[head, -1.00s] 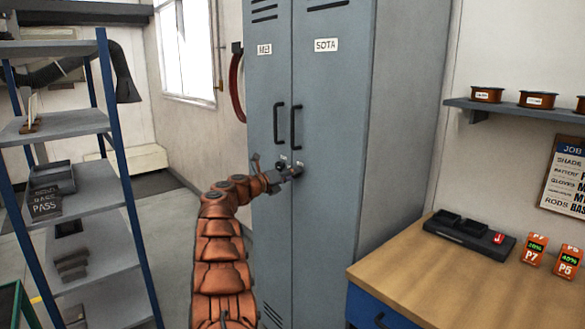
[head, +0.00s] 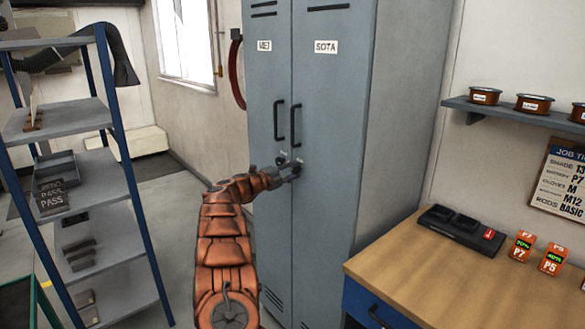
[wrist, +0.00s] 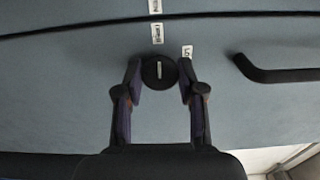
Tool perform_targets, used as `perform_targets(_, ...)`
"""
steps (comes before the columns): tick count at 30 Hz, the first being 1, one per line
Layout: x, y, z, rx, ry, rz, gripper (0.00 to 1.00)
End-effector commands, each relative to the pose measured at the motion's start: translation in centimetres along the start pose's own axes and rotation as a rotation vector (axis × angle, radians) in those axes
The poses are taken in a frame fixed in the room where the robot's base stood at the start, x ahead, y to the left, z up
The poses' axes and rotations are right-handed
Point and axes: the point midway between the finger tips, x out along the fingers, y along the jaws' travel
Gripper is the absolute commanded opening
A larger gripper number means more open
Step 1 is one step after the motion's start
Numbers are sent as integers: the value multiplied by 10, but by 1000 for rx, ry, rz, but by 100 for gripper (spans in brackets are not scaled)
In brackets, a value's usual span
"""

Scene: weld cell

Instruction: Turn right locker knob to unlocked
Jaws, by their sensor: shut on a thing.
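The right locker (head: 325,110) is grey-blue and labelled SOTA. Its handle (head: 296,125) is dark, and the handle also shows at the right of the wrist view (wrist: 280,72). Its round dark knob (wrist: 158,72) has a white pointer line, upright in the wrist picture and pointing toward the door seam. My gripper (wrist: 159,68) has one finger on each side of the knob and is shut on it. In the head view my gripper (head: 289,172) is at the locker front below the handles, and mostly hides the knob. A small white label (wrist: 187,51) sits beside the knob, partly covered by a finger.
The left locker (head: 265,90) adjoins it, with its own handle (head: 279,121). A wooden-topped bench (head: 450,270) stands at the right, carrying a dark charger (head: 462,230) and orange battery packs. A blue-posted shelf (head: 75,125) stands at the left. Floor between shelf and lockers is clear.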

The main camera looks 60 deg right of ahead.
Motion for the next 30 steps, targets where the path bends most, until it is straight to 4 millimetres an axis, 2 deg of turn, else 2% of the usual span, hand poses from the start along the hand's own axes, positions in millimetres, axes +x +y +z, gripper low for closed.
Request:
perform_targets(19,1,0,-1,-47,3,-1,4)
perform_targets(20,1,0,-1,-47,3,-1,42)
perform_targets(26,0,0,0,-47,1,-1,62)
perform_targets(30,0,0,0,-47,0,-1,64)
